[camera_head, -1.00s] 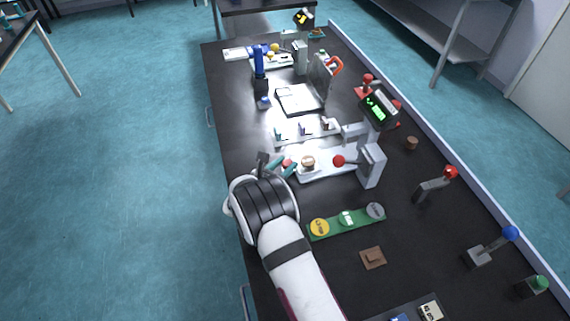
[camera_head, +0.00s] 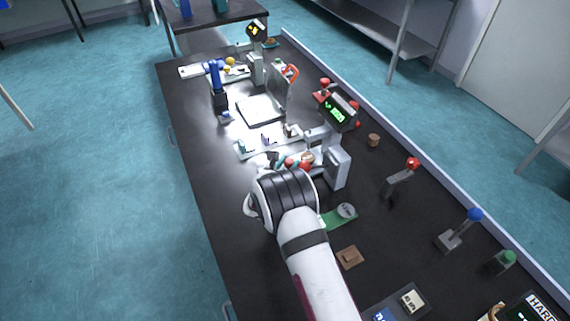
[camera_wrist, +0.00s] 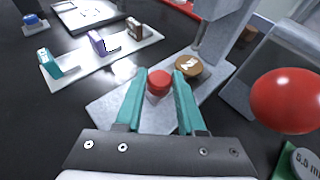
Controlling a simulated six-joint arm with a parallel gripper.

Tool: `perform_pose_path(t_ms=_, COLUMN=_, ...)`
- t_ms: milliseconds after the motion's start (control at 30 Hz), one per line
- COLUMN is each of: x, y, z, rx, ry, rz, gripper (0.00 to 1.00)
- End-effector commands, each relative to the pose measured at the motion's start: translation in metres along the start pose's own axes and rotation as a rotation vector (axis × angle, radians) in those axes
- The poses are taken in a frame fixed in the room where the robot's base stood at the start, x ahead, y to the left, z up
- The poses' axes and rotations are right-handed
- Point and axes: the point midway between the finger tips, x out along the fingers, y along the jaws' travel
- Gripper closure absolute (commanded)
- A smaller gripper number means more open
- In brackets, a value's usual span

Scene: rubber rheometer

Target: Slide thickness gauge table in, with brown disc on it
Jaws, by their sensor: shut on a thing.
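The thickness gauge (camera_head: 338,168) is a grey stand with a flat light base (camera_wrist: 110,108), a column and a red-balled lever (camera_wrist: 285,100). A brown disc (camera_wrist: 188,67) marked 2 lies flat on its sliding table, close to the column foot; it also shows in the head view (camera_head: 308,156). The sliding table itself is mostly hidden under the disc. My gripper (camera_wrist: 159,84) has teal fingers on both sides of the table's red knob (camera_wrist: 158,86), shut on it. The knob is in front of the disc, and the fingertips are just short of the disc.
A white rack (camera_wrist: 100,58) with several small upright pieces stands beside the gauge. The green board (camera_head: 340,217) is partly covered by my arm. A brown square piece (camera_head: 349,257) lies nearer. A digital display (camera_head: 338,112) stands behind the gauge.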

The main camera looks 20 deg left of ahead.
Motion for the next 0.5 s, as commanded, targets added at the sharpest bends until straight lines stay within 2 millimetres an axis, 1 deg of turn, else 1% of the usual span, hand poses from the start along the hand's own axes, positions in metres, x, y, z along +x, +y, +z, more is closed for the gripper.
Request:
perform_pose_path(t_ms=33, x=0.0024, y=-0.0056, z=0.0023, rx=0.010, ry=-0.004, rz=-0.013, gripper=0.60)
perform_pose_path(t_ms=100, x=0.0023, y=-0.0054, z=0.0022, rx=0.010, ry=-0.004, rz=-0.013, gripper=0.47)
perform_pose_path(t_ms=200, x=0.0019, y=-0.0045, z=0.0019, rx=0.008, ry=-0.003, rz=-0.011, gripper=0.31)
perform_pose_path(t_ms=500, x=-0.0005, y=-0.0029, z=0.0011, rx=0.005, ry=-0.002, rz=-0.008, gripper=0.31)
